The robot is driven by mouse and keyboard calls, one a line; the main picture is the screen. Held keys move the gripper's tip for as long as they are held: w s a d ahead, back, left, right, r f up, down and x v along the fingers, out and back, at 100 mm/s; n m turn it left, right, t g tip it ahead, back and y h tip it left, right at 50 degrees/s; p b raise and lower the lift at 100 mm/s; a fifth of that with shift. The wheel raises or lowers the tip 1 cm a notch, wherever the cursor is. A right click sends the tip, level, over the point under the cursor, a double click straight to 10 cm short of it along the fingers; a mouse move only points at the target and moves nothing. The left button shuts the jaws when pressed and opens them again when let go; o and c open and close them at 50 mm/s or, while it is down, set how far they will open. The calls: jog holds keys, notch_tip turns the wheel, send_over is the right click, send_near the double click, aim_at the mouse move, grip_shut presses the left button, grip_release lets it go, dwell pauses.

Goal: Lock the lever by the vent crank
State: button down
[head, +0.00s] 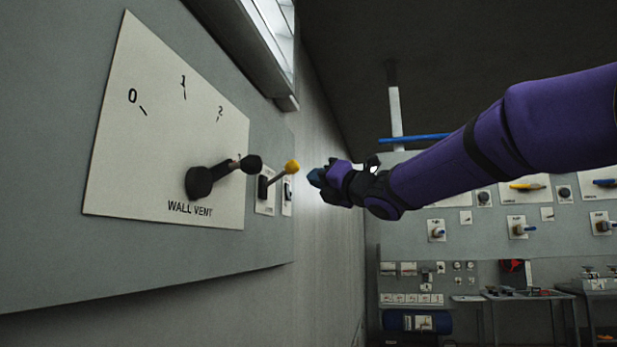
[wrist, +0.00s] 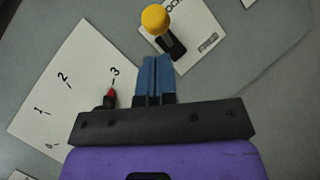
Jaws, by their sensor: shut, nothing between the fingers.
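The lever (head: 277,178) has a yellow knob and tilts up and to the right from a black slot on a small white plate, right of the vent crank. In the wrist view its knob (wrist: 155,19) is just beyond my fingertips, with a visible gap; the plate's lettering is partly cut off. The black vent crank (head: 205,180) points right and slightly up on the WALL VENT plate (head: 130,120). Its red-tipped end (wrist: 110,95) shows by the 3 mark, the rest hidden behind my gripper. My gripper (head: 314,178) is shut and empty, right of the yellow knob; its blue fingers (wrist: 154,62) are together.
Another small white plate (head: 287,195) is just beyond the lever. A grey box-like fixture (head: 245,45) juts from the wall above. A far wall panel with several handles and workbenches (head: 520,300) is at the back right. The space around my gripper looks clear.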

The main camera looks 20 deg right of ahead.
jog(key=v, duration=0.7)
jog(key=shift+s+f, duration=0.1)
jog(key=s+d+f+m+g+h, duration=0.2)
jog(key=s+f+m+h, duration=0.2)
jog(key=f+m+h, duration=0.55)
jog(key=s+d+f+m+g+h, duration=0.3)
jog(key=s+f+m, duration=0.3)
jog(key=m, duration=0.8)
jog(key=s+a+f+m+g+y, duration=0.1)
jog(key=s+a+f+m+g, duration=0.1)
jog(key=s+f+m+g, duration=0.2)
jog(key=s+a+f+m+g+y, duration=0.1)
jog(key=s+a+f+m+g, duration=0.2)
jog(key=s+f+m, duration=0.4)
jog(key=s+f+g, duration=0.1)
jog(key=s+f, duration=0.3)
jog(key=f, duration=0.4)
jog(key=shift+s+g, duration=0.25)
jog(key=shift+g, duration=0.15)
